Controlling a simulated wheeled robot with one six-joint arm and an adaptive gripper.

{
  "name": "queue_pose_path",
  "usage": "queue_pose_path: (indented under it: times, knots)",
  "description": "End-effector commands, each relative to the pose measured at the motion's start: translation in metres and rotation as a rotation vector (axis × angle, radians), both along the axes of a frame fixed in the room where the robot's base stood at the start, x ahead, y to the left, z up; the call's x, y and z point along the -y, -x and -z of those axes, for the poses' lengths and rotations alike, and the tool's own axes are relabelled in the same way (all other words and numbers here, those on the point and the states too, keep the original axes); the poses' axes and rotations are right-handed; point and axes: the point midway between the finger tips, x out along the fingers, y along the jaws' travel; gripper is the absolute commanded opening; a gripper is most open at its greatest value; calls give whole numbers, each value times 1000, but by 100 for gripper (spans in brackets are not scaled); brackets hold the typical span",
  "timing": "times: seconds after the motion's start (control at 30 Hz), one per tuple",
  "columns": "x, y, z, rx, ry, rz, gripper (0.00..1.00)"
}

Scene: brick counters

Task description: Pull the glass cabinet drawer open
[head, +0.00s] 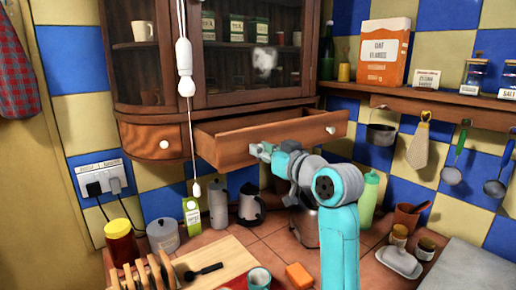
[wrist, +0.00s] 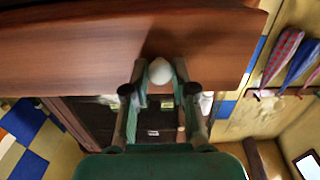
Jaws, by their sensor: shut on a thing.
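The glass cabinet (head: 307,50) hangs on the tiled wall, with its wooden drawer (head: 297,138) pulled out below the glass doors; the drawer's open top shows. A white knob (head: 330,129) is bare at the right of the drawer front. My gripper (head: 260,151) is at the left part of the front. In the wrist view my gripper (wrist: 158,80) has its fingers on both sides of a white round knob (wrist: 159,71), shut on it. In the head view that knob is hidden by the fingers.
A small curved drawer (head: 152,141) beside it is shut. A white pull cord (head: 186,85) hangs in front of the cabinet. Below, the counter holds a kettle (head: 251,205), a green bottle (head: 368,195), a bread rack and jars. A shelf (head: 440,104) with utensils is at right.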

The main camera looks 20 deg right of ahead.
Motion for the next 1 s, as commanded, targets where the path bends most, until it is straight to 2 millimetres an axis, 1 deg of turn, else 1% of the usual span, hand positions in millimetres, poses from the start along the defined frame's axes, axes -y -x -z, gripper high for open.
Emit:
queue_pose_path:
  times: [0.3,0.33,0.37,0.4,0.77,0.87,1.0]
  knots:
    - [0,1,-1,1,0,0,0]
    - [0,1,-1,1,0,1,33]
    - [0,1,-1,1,0,1,41]
    - [0,1,-1,1,0,1,51]
    - [1,3,0,1,0,1,51]
    - [4,12,0,0,0,1,51]
    - [12,34,0,3,1,3,51]
